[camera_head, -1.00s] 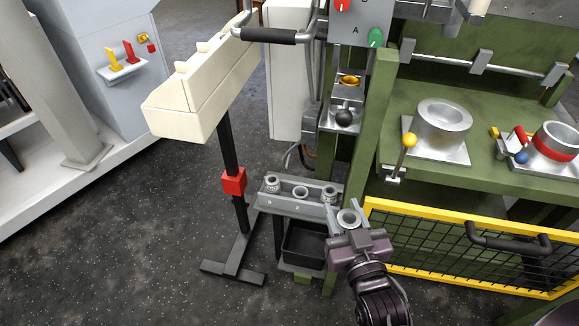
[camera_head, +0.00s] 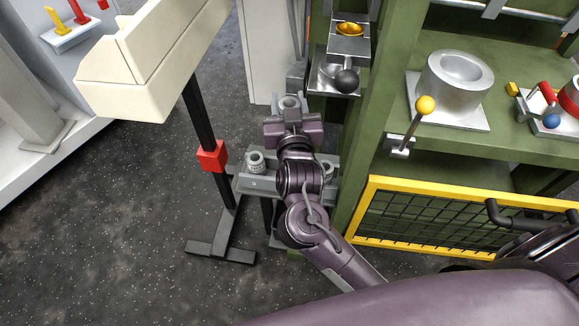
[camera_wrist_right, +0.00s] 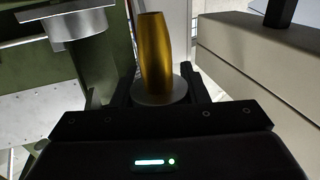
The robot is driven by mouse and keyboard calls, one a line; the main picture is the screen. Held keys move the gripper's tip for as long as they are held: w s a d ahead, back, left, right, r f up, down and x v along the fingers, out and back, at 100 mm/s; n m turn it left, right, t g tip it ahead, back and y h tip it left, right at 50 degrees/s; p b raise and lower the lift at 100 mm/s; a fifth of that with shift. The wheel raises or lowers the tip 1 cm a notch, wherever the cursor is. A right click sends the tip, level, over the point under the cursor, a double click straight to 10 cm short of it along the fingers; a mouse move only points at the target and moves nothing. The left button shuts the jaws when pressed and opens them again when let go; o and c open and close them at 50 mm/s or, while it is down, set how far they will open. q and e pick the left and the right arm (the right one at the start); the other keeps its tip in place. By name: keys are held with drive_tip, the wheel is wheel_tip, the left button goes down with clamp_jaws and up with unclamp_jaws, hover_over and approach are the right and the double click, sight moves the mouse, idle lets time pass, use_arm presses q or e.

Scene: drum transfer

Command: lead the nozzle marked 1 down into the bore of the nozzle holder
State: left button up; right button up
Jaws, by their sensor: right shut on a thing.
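My right gripper (camera_head: 291,118) is shut on a nozzle (camera_head: 289,101), whose grey ring top shows between the fingers in the head view. In the right wrist view the nozzle's brass tapered body (camera_wrist_right: 155,55) stands out from a silver flange between the fingers. Its number cannot be read. A silver bracket (camera_head: 325,80) with a black ball knob is on the green post, right of and apart from the nozzle. It looks like the nozzle holder, but I cannot see its bore clearly. My left gripper is not in view.
Below the gripper, a grey rack (camera_head: 262,183) holds a nozzle (camera_head: 256,162) at its left; my arm covers its middle. A brass cup (camera_head: 350,29) sits above the knob. A beige trough (camera_head: 150,65) stands left. A yellow-framed mesh guard (camera_head: 450,220) is at right.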

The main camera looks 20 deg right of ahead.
wheel_tip(320, 180, down, 15)
drive_tip(key=shift+r+b, duration=0.1)
drive_tip(key=shift+b, duration=0.85)
drive_tip(key=shift+f, duration=0.2)
wheel_tip(320, 180, down, 4)
drive_tip(key=shift+r+b, duration=0.25)
drive_tip(key=shift+b, duration=0.05)
drive_tip(key=shift+f, duration=0.45)
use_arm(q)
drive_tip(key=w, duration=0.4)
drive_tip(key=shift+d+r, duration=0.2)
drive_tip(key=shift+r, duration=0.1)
use_arm(e)
drive_tip(key=shift+f, duration=0.2)
